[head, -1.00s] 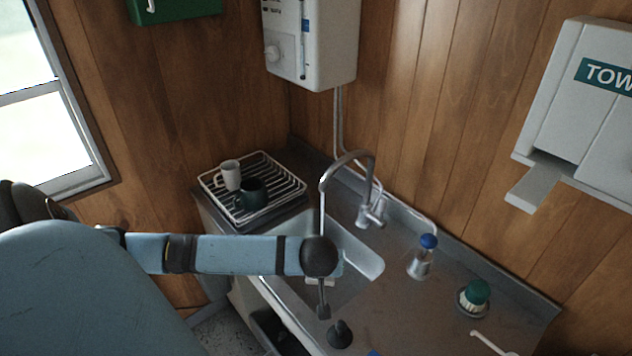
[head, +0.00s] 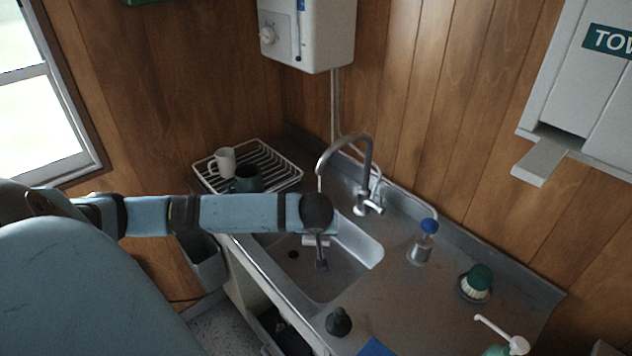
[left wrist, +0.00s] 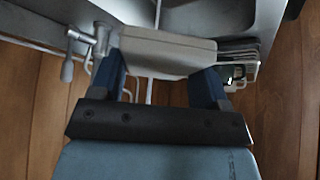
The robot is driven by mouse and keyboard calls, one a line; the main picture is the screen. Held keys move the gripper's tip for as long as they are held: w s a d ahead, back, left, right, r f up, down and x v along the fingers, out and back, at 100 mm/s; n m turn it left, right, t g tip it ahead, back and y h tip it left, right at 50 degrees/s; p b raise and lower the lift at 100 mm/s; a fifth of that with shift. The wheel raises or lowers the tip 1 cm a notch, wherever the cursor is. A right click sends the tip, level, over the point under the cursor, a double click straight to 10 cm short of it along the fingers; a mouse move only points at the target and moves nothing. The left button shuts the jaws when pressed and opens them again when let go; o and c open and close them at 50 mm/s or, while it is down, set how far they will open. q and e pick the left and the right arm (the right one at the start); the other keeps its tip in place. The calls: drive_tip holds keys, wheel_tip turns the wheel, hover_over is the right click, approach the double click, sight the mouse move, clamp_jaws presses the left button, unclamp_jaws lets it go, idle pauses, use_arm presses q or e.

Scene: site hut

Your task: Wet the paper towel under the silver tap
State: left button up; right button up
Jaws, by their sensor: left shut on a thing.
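The silver tap (head: 366,170) rises at the back of the sink (head: 362,252), its curved spout pointing down. My left gripper (head: 317,252) is over the basin, close below the spout end, which my wrist partly hides. It is shut on the pale folded paper towel (left wrist: 167,50); a small white edge of the towel (head: 313,240) shows in the head view. I cannot tell whether water runs. My right gripper is not in view.
A dish rack (head: 285,172) with a white mug (head: 224,160) and a dark mug (head: 248,179) stands left of the tap. A blue-topped bottle (head: 422,246), a green brush (head: 476,283) and a pump bottle (head: 502,338) stand on the right counter. A towel dispenser (head: 575,90) hangs at right.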

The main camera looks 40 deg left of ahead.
use_arm(q)
drive_tip(key=shift+w+a+f+b, duration=0.15)
drive_tip(key=shift+w+a+b, duration=0.2)
drive_tip(key=shift+w+a, duration=0.15)
drive_tip(key=shift+w+a+f+b, duration=0.15)
drive_tip(key=shift+w+a+b, duration=0.2)
drive_tip(key=shift+w, duration=0.2)
drive_tip(key=shift+w+a+f+p, duration=0.2)
drive_tip(key=shift+w+a+p, duration=0.2)
drive_tip(key=shift+w+a, duration=0.6)
drive_tip(key=shift+w+a+f, duration=0.15)
drive_tip(key=shift+w+a, duration=0.05)
drive_tip(key=shift+w, duration=0.15)
drive_tip(key=shift+s+d+p, duration=1.1)
drive_tip(key=shift+s, duration=0.1)
drive_tip(key=shift+s+d+p, duration=0.6)
drive_tip(key=shift+s, duration=0.15)
drive_tip(key=shift+s+d+p, duration=0.7)
drive_tip(key=shift+s+d, duration=0.2)
drive_tip(key=shift+s, duration=0.2)
